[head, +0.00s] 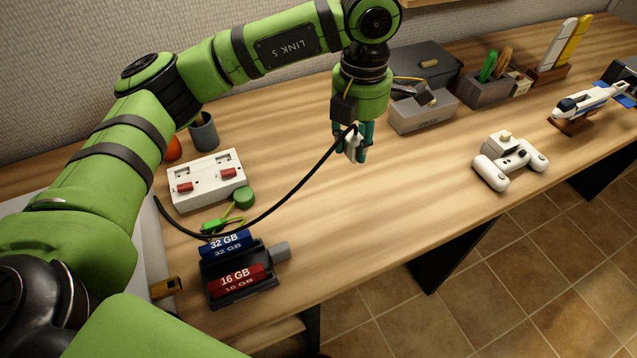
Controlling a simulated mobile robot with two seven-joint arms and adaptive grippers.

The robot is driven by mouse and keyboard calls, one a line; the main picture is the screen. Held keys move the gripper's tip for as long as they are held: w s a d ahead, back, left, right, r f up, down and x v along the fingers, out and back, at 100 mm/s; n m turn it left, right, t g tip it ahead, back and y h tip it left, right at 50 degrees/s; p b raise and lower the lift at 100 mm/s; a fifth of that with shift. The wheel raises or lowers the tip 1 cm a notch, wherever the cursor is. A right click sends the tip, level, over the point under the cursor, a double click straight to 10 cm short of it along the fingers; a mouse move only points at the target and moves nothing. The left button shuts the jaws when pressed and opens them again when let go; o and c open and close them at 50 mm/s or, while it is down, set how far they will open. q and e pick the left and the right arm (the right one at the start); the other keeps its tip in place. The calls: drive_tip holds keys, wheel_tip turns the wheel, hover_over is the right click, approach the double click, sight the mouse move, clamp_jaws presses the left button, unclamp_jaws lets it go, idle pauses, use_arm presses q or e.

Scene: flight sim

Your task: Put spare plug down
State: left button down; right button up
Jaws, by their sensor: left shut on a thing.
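My left gripper (352,150) hangs down over the middle of the wooden table. It is shut on a pale grey plug (353,147), the spare plug, which shows between its teal fingers. A black cable (300,185) runs from the plug down to the left in a long curve, past the memory holder. A grey box (424,118) with faint lettering on its front stands just right of the gripper, with dark and metallic parts above it that I cannot make out. My right gripper is not in view.
A white switch box (208,181), a green round piece (243,197) and a dark holder (242,288) with blue and red modules are at left. A white controller (509,161) and model plane (592,102) are at right. Bare tabletop lies below the gripper.

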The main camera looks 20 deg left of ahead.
use_arm(q)
drive_tip(key=shift+s+d+m, duration=0.15)
drive_tip(key=shift+d+m, duration=0.15)
drive_tip(key=shift+a+f, duration=0.2)
drive_tip(key=shift+a, duration=0.1)
drive_tip(key=a+f+p, duration=0.1)
drive_tip(key=a+f, duration=0.1)
drive_tip(key=a, duration=0.1)
drive_tip(key=a+f+p, duration=0.1)
drive_tip(key=a+f, duration=0.1)
drive_tip(key=a, duration=0.2)
drive_tip(key=a+f+p, duration=0.1)
drive_tip(key=a+f, duration=0.1)
drive_tip(key=a, duration=0.1)
drive_tip(key=shift+s+a+f, duration=0.15)
drive_tip(key=shift+s+a, duration=0.05)
drive_tip(key=shift+a, duration=0.1)
wheel_tip(320, 180, down, 4)
drive_tip(key=shift+r+p, duration=0.1)
drive_tip(key=shift+p, duration=0.85)
drive_tip(key=shift+f, duration=0.2)
